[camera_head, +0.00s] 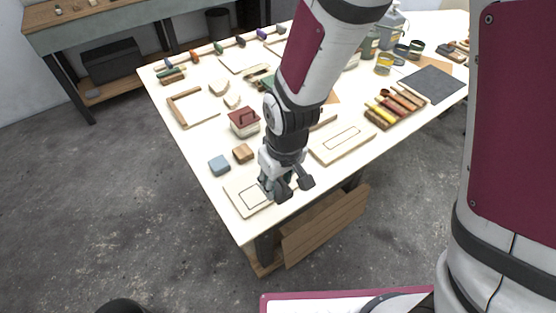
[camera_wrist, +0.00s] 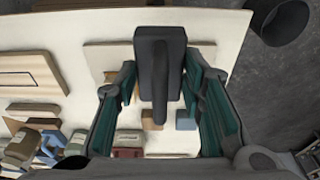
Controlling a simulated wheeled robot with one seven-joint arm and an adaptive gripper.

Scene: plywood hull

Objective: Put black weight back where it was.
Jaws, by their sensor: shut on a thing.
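My gripper (camera_head: 285,187) is over the near corner of the white table, above a pale board with an outlined rectangle (camera_head: 239,203). In the wrist view my gripper (camera_wrist: 160,80) is shut on the black weight (camera_wrist: 160,85), a dark block with a raised bar-like handle, with a finger on each side. The pale board (camera_wrist: 100,52) shows partly behind the weight. In the head view the weight is hard to tell from the dark fingers. The gap between its underside and the board cannot be judged.
A blue-grey block (camera_head: 219,165) and a wooden block (camera_head: 243,153) stand close by, with a red-topped box (camera_head: 243,122) beyond. Another outlined board (camera_head: 342,143) lies to the right, near a rack of coloured handles (camera_head: 395,106). The table's front edge is close.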

